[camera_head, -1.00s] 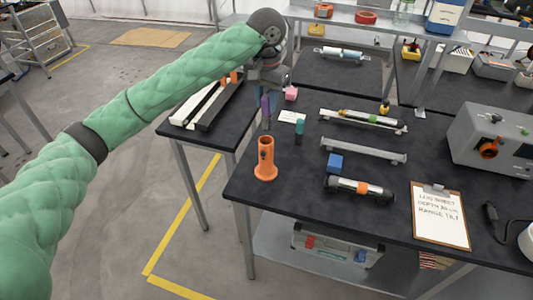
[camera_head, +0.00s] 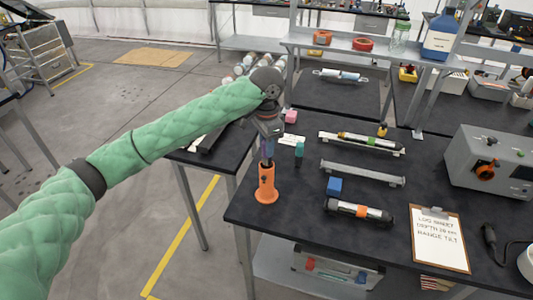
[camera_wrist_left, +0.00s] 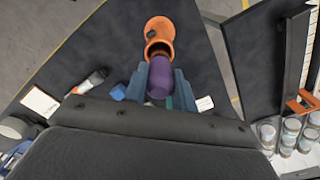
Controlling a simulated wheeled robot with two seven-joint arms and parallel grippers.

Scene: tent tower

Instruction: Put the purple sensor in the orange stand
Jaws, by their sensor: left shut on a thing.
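The orange stand (camera_head: 266,190) is upright near the left front corner of the dark table; its round mouth faces up. My left gripper (camera_head: 268,140) is shut on the purple sensor (camera_head: 267,152), which hangs upright directly above the stand. In the head view the sensor's lower end meets the stand's rim; I cannot tell whether it is inside. In the left wrist view the purple sensor (camera_wrist_left: 160,78) sits between the two fingers (camera_wrist_left: 160,90) and overlaps the near edge of the orange stand's mouth (camera_wrist_left: 160,32). My right gripper is not in view.
A blue block (camera_head: 334,186), a dark tube with an orange band (camera_head: 358,210), racks and a clipboard (camera_head: 438,240) lie farther right.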

